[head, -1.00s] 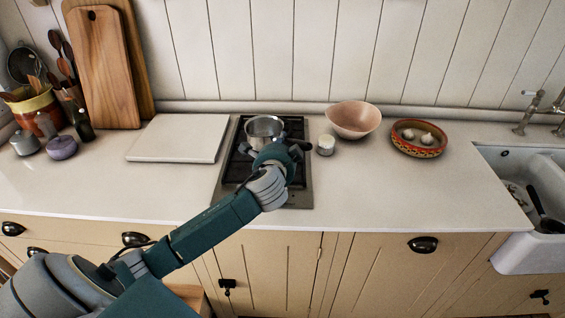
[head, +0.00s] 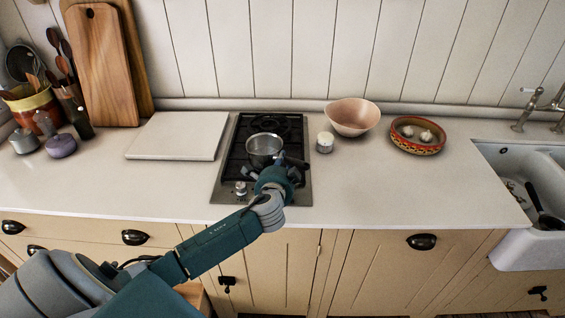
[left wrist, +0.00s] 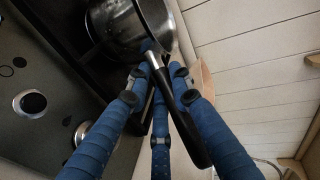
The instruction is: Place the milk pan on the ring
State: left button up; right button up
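The milk pan (head: 264,146), a small steel pan with a dark handle, is upright over the middle of the black hob (head: 236,143). I cannot tell whether its base touches the grate. My left gripper (head: 277,172) is on the pan's near right side, at its handle. In the left wrist view the pan (left wrist: 122,25) is at the top and its black handle (left wrist: 187,130) runs between the blue fingers of my left gripper (left wrist: 158,78), which are closed around it. A back ring (head: 268,122) shows bare behind the pan; the front ring is mostly hidden. My right gripper is out of view.
A white lidded jar (head: 325,143) stands just right of the hob, with a pink bowl (head: 352,117) behind it. A patterned bowl (head: 417,146) is farther right. A pale slab (head: 178,136) lies left of the hob. Steel knobs (head: 240,190) sit at the hob's front left.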

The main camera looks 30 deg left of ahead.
pick_arm(q)
jog(key=o, duration=0.4)
jog(key=shift+r, duration=0.15)
jog(key=shift+s+d, duration=0.15)
jog(key=shift+s, duration=0.1)
jog(key=b+v, duration=0.2)
jog(key=v, duration=0.9)
jog(key=shift+s+r, duration=0.15)
jog(key=shift+s, duration=0.05)
jog(key=shift+d, duration=0.1)
